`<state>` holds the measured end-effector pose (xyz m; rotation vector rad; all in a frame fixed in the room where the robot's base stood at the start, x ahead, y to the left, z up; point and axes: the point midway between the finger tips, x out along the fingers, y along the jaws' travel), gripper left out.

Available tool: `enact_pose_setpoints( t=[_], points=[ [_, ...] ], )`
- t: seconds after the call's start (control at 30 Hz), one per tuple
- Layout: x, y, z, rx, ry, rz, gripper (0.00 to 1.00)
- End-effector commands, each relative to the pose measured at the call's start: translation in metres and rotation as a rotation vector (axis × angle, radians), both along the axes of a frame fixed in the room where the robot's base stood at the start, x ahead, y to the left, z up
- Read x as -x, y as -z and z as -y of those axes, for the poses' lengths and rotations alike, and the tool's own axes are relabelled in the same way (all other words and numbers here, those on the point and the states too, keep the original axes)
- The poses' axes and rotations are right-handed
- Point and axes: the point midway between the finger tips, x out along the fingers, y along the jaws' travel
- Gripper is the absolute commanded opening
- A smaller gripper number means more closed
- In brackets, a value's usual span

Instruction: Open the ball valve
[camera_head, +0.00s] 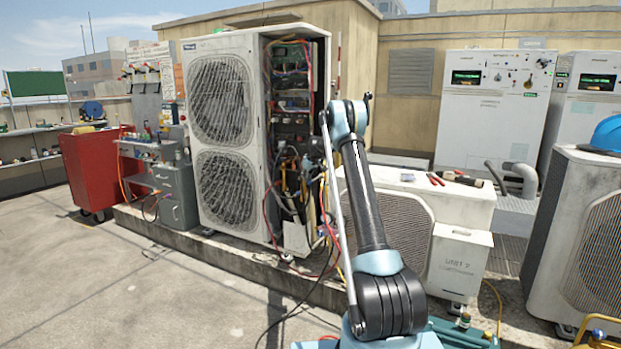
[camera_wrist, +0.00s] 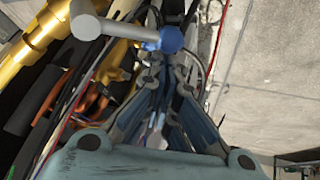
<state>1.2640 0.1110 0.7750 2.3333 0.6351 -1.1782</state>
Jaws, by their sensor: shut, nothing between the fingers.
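In the wrist view my gripper (camera_wrist: 168,72) is shut and empty, its blue-grey fingers drawn together. Just beyond the fingertips is a grey rod with a rounded end (camera_wrist: 112,27), and a blue faceted knob (camera_wrist: 172,40) sits at its right end. They look like the ball valve's handle parts, but the valve body is not clear. I cannot tell whether the fingertips touch the knob. In the head view my arm reaches to the open side of the tall condenser (camera_head: 222,110); my gripper and the valve cannot be made out there.
Yellow pipes (camera_wrist: 48,35) and dark and red cables crowd the left of the wrist view; pale concrete (camera_wrist: 265,70) lies clear at right. In the head view, loose hoses hang by the condenser. A low white unit (camera_head: 455,205) stands right of it, and a red cabinet (camera_head: 90,170) left.

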Motion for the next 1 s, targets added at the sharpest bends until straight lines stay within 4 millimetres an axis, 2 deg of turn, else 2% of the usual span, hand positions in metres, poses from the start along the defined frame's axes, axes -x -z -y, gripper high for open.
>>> enact_pose_setpoints(
  t=[0.27,0.7,1.0],
  points=[
    [0.016,0.012,0.0,0.15,-0.197,-0.093,0.0],
    [0.041,0.025,0.011,0.378,-0.493,-0.232,0.0],
    [0.052,0.028,0.02,0.46,-0.598,-0.281,0.0]
  ],
)
